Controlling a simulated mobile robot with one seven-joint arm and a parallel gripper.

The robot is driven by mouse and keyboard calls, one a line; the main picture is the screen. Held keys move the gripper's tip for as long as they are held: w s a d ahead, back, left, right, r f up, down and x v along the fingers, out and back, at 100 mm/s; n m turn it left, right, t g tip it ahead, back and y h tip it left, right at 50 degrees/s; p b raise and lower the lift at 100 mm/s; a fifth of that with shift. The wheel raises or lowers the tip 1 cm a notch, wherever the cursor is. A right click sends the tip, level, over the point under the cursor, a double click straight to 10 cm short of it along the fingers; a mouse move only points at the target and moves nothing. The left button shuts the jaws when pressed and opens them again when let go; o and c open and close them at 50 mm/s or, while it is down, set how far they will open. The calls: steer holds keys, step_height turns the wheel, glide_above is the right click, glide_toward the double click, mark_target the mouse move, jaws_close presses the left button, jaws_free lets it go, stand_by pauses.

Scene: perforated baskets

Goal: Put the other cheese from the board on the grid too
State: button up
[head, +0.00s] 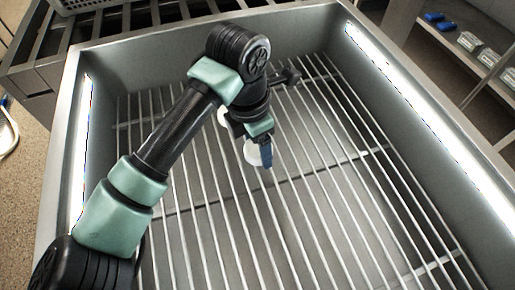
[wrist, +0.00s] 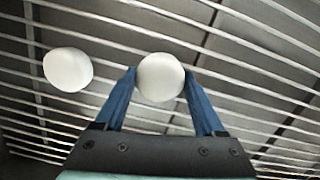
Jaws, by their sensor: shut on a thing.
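In the wrist view, my gripper (wrist: 160,88) has its two blue fingers on either side of a round white cheese (wrist: 160,77) and is shut on it. The held cheese (head: 252,153) also shows in the head view, partly hidden by my gripper (head: 265,155). A second white cheese (wrist: 68,69) lies on the grid to the left in the wrist view. In the head view this cheese (head: 222,117) is mostly hidden behind my arm. The grid (head: 330,200) is a rack of light metal bars. I cannot tell whether the held cheese touches the bars.
The grid lies inside a deep grey metal basin with raised walls (head: 62,160) and bright light strips (head: 430,115) on both sides. Most of the grid right of my gripper is clear. A shelf with small boxes (head: 470,42) stands at the upper right. The board is not in view.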

mark_target(251, 149)
steer(key=shift+f, duration=0.6)
steer(key=shift+f, duration=0.2)
steer(key=o, duration=1.4)
steer(key=shift+r, duration=0.1)
steer(key=r, duration=0.4)
steer(key=a+r+p, duration=0.1)
steer(key=r, duration=0.3)
steer(key=r+p, duration=0.1)
steer(key=r, duration=0.3)
steer(key=shift+s+a+r, duration=0.1)
steer(key=shift+s+a, duration=0.05)
steer(key=shift+s, duration=0.2)
